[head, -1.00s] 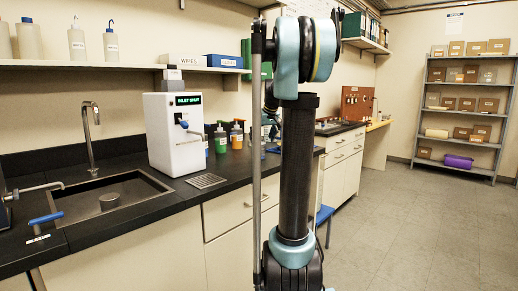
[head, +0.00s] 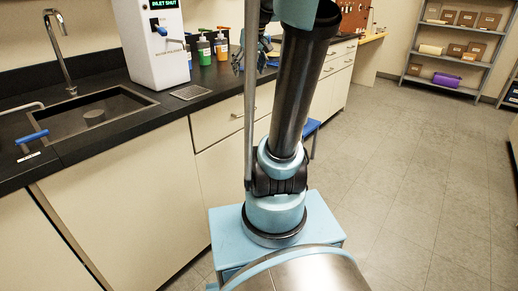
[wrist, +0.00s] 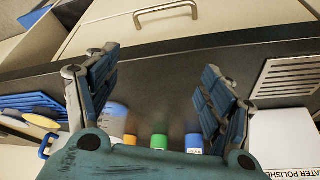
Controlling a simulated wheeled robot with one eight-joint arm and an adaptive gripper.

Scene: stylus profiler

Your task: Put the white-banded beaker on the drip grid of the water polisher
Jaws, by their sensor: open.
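The water polisher (head: 150,62) is a white box with an "INLET SHUT" display, on the black counter right of the sink. Its drip grid (head: 190,92) lies bare at its front right; it also shows at the right of the wrist view (wrist: 288,76). My gripper (wrist: 160,75) is open with nothing between its fingers, above the counter's front edge. A pale, partly hidden round object (wrist: 116,117) beside my left finger may be a beaker; no white band can be made out. In the head view my arm hides part of the counter there.
A blue rack-like item (wrist: 30,105) and round lids lie left. The sink (head: 85,120) is left of the polisher. A blue stool (head: 310,130) stands by the cabinets.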

